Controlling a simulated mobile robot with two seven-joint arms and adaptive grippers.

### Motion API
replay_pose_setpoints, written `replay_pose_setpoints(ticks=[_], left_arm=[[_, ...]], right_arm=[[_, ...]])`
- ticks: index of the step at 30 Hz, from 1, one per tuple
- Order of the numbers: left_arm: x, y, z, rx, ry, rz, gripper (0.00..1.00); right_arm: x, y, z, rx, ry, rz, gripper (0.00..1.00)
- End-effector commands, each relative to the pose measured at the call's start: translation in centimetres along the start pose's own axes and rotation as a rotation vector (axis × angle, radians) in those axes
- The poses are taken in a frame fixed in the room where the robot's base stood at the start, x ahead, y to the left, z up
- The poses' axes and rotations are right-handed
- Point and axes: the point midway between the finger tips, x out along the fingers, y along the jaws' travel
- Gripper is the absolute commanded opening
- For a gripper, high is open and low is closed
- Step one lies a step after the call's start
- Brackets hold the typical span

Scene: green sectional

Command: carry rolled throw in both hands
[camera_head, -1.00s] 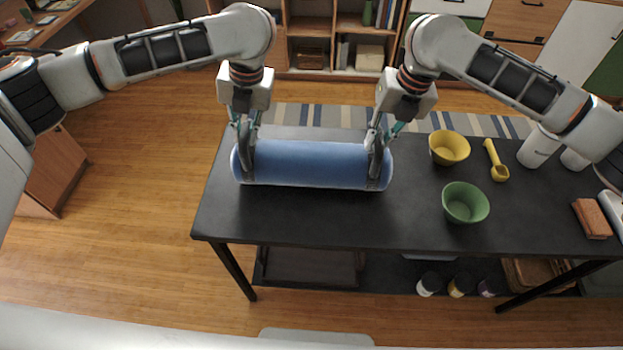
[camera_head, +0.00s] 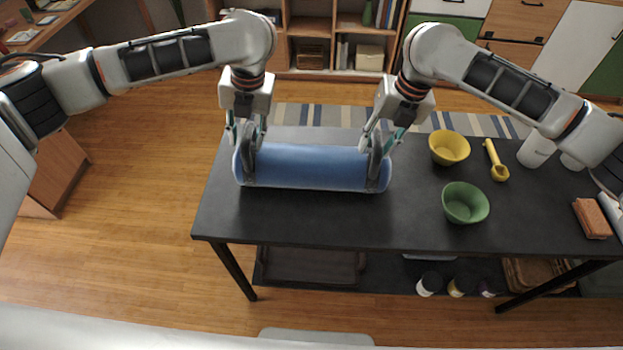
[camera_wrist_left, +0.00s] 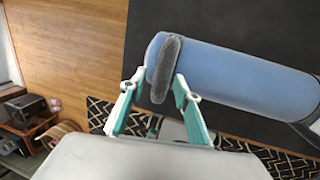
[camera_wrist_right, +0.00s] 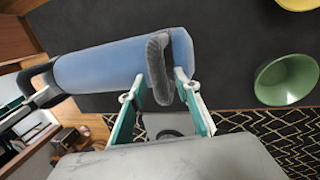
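The rolled throw (camera_head: 315,168) is a blue cylinder with a dark grey strap handle near each end. It lies crosswise on the left part of the black table (camera_head: 290,220). My left gripper (camera_head: 246,128) is at the left handle, with its fingers spread on either side of it; the left wrist view shows the handle (camera_wrist_left: 164,70) between the fingertips. My right gripper (camera_head: 380,138) is likewise spread around the right handle, and the right wrist view shows that handle (camera_wrist_right: 159,68) between the fingertips. Whether any fingertip touches a handle is unclear.
Right of the throw on the table are a yellow bowl (camera_head: 449,147), a green bowl (camera_head: 465,203), a yellow scoop (camera_head: 496,162), a white bottle (camera_head: 536,148) and a brown block (camera_head: 592,219). Open wooden floor (camera_head: 130,190) lies left of the table.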

Motion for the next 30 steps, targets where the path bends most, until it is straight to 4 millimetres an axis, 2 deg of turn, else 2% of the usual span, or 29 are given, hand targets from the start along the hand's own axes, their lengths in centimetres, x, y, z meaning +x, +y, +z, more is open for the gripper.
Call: replay_pose_setpoints(ticks=[5,12,18,25,30], left_arm=[[-2.6,0.0,0.1,0.0,-0.005,-0.001,0.32],[-7.5,0.0,0.1,0.0,-0.006,0.001,0.32],[-10.5,0.0,0.1,0.0,-0.003,0.0,0.32],[-11.7,0.0,0.0,0.0,-0.001,0.001,0.32],[-11.7,0.0,0.0,0.0,-0.001,0.0,0.32]], right_arm=[[0.0,0.0,0.0,0.0,0.0,0.0,0.32],[0.0,0.0,0.0,0.0,0.0,0.0,0.32],[0.0,0.0,0.0,0.0,0.0,0.0,0.32],[-0.5,0.0,0.1,0.0,-0.002,0.0,0.32],[-2.9,-0.1,0.1,0.0,-0.004,0.0,0.32]])
